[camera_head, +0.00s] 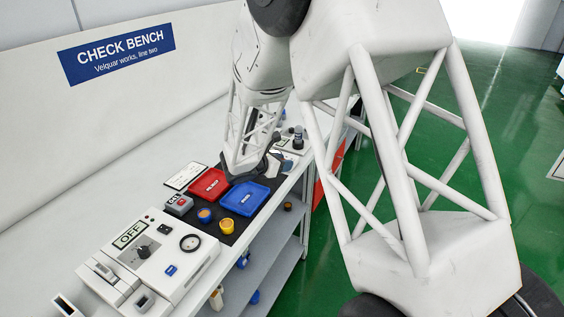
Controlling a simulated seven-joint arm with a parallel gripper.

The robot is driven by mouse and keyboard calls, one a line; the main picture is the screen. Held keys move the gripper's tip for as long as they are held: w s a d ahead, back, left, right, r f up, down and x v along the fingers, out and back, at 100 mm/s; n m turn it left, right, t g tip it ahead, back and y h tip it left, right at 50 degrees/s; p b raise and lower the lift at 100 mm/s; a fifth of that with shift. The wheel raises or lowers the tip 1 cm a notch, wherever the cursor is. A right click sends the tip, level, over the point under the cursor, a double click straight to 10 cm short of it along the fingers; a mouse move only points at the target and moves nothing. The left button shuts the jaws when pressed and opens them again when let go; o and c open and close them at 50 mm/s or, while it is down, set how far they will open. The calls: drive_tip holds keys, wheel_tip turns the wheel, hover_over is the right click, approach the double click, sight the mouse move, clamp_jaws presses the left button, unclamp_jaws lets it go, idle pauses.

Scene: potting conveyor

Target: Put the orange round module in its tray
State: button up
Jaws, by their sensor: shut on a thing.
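My arm reaches down over the far part of the bench. My gripper (243,178) is at its low end, a small dark shape just behind the red and blue trays. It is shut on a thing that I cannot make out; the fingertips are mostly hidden. A red tray (209,184) lies on the dark mat, with a blue tray (245,198) to its right. Both have a white label and look empty. In front stand a round module with an orange-brown top and blue side (205,215) and a yellow-orange round module (227,227). I cannot tell whether another orange module is in my gripper.
A grey box with a red button (179,204) stands left of the modules. A control panel reading OFF (145,250) fills the near bench. Small dark items (298,138) stand behind my arm. Blue and yellow parts lie on the shelves below. A wall closes the left.

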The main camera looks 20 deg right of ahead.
drive_tip(key=shift+w, duration=0.1)
idle(0.6)
drive_tip(key=w+a+r+n+t+y, duration=0.3)
drive_tip(key=w+r+n+t+y, duration=0.1)
drive_tip(key=w+r+n+y, duration=0.2)
drive_tip(key=w+a+r+n+t+y, duration=0.3)
drive_tip(key=w+r+n+t+y, duration=0.1)
drive_tip(key=w+r+n+y, duration=0.2)
drive_tip(key=shift+w+a+r+n+y, duration=0.35)
drive_tip(key=shift+w+n, duration=0.35)
drive_tip(key=shift+w, duration=0.5)
idle(0.6)
idle(0.5)
drive_tip(key=m+g+h, duration=0.3)
drive_tip(key=m+h, duration=0.5)
drive_tip(key=h, duration=0.1)
hover_over(213, 193)
drive_tip(key=w+d, duration=0.1)
drive_tip(key=w, duration=0.1)
wheel_tip(213, 193, down, 16)
drive_tip(key=shift+s+f, duration=0.1)
drive_tip(key=shift+s+a+f+m+g+h, duration=0.3)
drive_tip(key=shift+s+a+m+g+h, duration=0.15)
drive_tip(key=shift+s, duration=0.35)
